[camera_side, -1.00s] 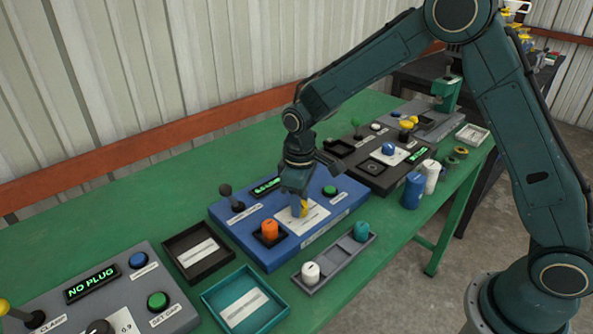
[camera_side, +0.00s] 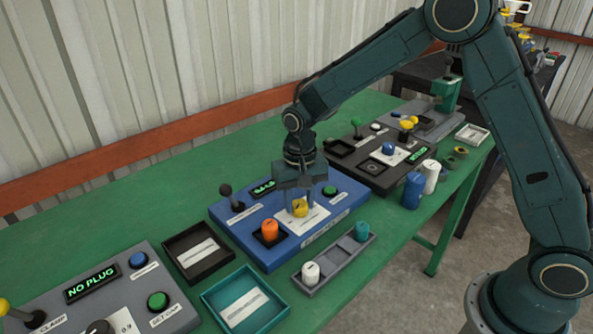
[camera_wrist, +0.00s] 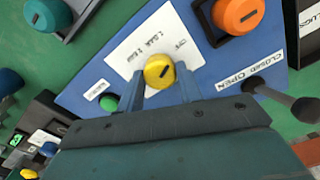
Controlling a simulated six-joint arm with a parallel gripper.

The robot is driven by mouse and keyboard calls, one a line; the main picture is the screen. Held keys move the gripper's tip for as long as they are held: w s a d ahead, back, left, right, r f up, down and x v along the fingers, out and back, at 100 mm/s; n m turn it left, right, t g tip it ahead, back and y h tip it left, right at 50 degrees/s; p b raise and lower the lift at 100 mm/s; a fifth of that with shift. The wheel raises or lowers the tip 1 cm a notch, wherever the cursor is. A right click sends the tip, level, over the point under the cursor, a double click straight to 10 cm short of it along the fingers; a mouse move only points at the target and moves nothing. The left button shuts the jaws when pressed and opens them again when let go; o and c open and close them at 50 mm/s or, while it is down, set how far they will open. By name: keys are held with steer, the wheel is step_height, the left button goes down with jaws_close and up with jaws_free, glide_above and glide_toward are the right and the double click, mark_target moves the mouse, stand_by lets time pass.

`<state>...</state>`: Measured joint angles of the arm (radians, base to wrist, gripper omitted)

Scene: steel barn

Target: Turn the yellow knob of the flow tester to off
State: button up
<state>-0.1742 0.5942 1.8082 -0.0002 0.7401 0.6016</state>
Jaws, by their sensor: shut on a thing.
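The yellow knob (camera_side: 299,208) stands on a white label plate on the blue flow tester (camera_side: 335,208). My gripper (camera_side: 299,204) points down over it and is shut on the knob, with one finger on each side. In the wrist view the yellow knob (camera_wrist: 159,71) sits between the fingertips (camera_wrist: 160,82), and a dark pointer mark on its top runs diagonally. The plate (camera_wrist: 140,45) bears printed words, seen upside down, with one that looks like off near the upper right. Fine print is too small to read.
On the blue tester are an orange plug (camera_side: 270,230), a black lever (camera_side: 230,195), a green button (camera_side: 330,191) and a small display (camera_side: 263,187). A grey tray (camera_side: 335,262) with white and teal plugs lies in front. Black and teal trays stand left; another dark panel stands behind right.

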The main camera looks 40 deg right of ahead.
mark_target(299, 203)
steer(key=shift+r+m, duration=0.1)
steer(key=shift+m, duration=0.9)
steer(key=o, duration=1)
step_height(299, 203, up, 14)
steer(key=shift+f, duration=0.1)
